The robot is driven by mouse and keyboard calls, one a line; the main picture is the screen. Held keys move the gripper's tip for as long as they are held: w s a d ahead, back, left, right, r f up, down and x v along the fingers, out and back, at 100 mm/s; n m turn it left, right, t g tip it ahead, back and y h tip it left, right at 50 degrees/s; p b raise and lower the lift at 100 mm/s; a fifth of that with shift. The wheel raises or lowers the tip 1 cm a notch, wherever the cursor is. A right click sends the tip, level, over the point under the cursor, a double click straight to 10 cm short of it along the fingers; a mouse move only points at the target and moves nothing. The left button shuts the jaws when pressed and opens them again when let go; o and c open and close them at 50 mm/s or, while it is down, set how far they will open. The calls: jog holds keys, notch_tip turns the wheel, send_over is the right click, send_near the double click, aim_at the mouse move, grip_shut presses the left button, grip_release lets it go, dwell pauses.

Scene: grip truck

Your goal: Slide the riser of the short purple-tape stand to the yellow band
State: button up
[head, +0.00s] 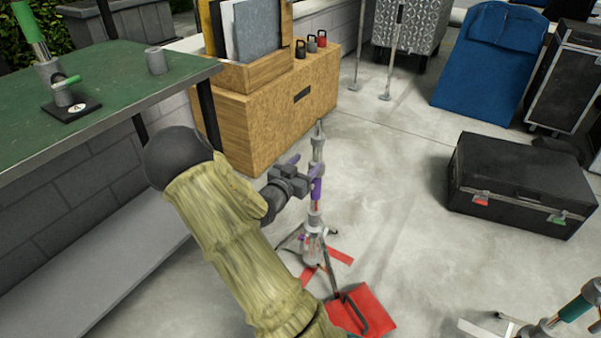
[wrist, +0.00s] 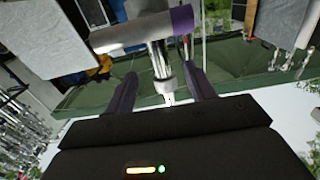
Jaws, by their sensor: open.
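The short purple-tape stand (head: 317,150) stands upright on the concrete floor in the head view, with purple tape on its column and its legs spread below. My gripper (head: 303,170) is beside the upper column, close to the purple tape. In the wrist view my gripper (wrist: 161,92) is open, with one dark finger on each side of a silver post (wrist: 157,60). A gap shows between the post and each finger. A grey tube with a purple end (wrist: 182,18) crosses above the post. I cannot make out a yellow band in either view.
A red sandbag (head: 372,305) lies by the stand's base. A wooden cabinet (head: 270,125) stands behind, and a green-topped table (head: 120,75) is at left. A black case (head: 520,180) is at right. Another stand (head: 545,328) shows at lower right.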

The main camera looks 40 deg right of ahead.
aim_at(315, 155)
jog(key=shift+x, duration=3.75)
jog(key=shift+c, duration=0.2)
grip_shut()
jog(key=shift+r+p, duration=4.35)
jog(key=shift+r, duration=1.8)
jog(key=shift+d+r, duration=0.1)
jog(key=shift+r, duration=0.1)
jog(key=shift+o, duration=0.6)
grip_release()
